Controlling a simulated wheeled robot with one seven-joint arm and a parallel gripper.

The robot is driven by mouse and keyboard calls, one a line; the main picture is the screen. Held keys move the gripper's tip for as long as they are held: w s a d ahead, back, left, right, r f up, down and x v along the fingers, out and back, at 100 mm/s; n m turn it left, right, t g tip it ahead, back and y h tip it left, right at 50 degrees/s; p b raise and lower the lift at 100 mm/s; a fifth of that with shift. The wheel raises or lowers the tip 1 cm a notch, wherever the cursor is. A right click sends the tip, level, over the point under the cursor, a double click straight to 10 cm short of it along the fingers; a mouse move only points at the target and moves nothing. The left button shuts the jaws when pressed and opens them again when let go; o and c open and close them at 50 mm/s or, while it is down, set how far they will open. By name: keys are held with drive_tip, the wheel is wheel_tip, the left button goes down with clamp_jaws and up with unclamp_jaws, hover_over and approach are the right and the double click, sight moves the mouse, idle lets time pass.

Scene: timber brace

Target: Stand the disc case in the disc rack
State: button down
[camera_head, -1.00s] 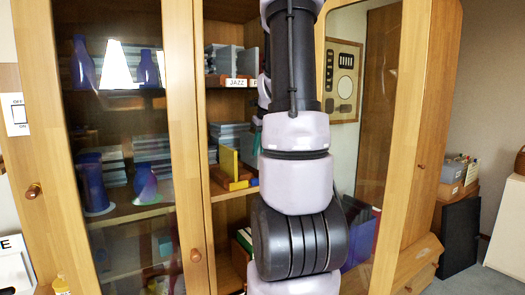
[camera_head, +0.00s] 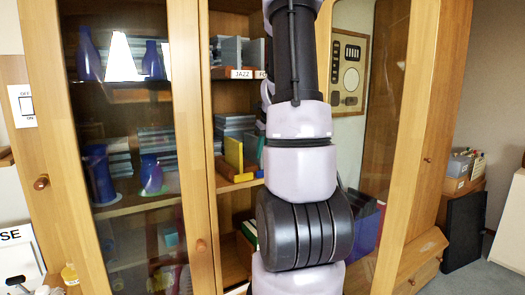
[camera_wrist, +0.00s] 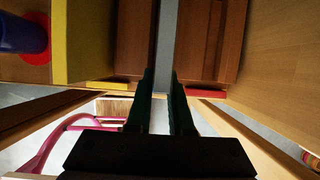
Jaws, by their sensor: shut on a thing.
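In the wrist view my gripper (camera_wrist: 161,76) is shut on a thin grey case (camera_wrist: 167,40), seen edge-on between the two dark fingers. Brown wooden parts that look like the disc rack (camera_wrist: 132,45) lie on both sides of the case. I cannot tell whether the case touches them. A yellow upright case (camera_wrist: 75,42) is to the left. In the head view my arm hides the gripper and the held case. A yellow case (camera_head: 233,152) stands on the middle shelf beside an orange-brown wooden piece (camera_head: 234,178).
A blue vase on a red base (camera_wrist: 22,35) is at the wrist view's upper left. The glass cabinet door (camera_head: 188,150) stands left of my arm. Grey cases (camera_head: 228,50) fill the upper shelf behind a JAZZ label (camera_head: 242,73). A blue bin (camera_head: 365,230) is low on the right.

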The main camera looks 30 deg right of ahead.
drive_tip(key=c, duration=0.7)
unclamp_jaws()
drive_tip(key=shift+c, duration=0.2)
drive_tip(key=shift+r, duration=0.15)
drive_tip(key=v, duration=0.7)
drive_tip(key=shift+s+r, duration=0.1)
drive_tip(key=shift+s, duration=0.05)
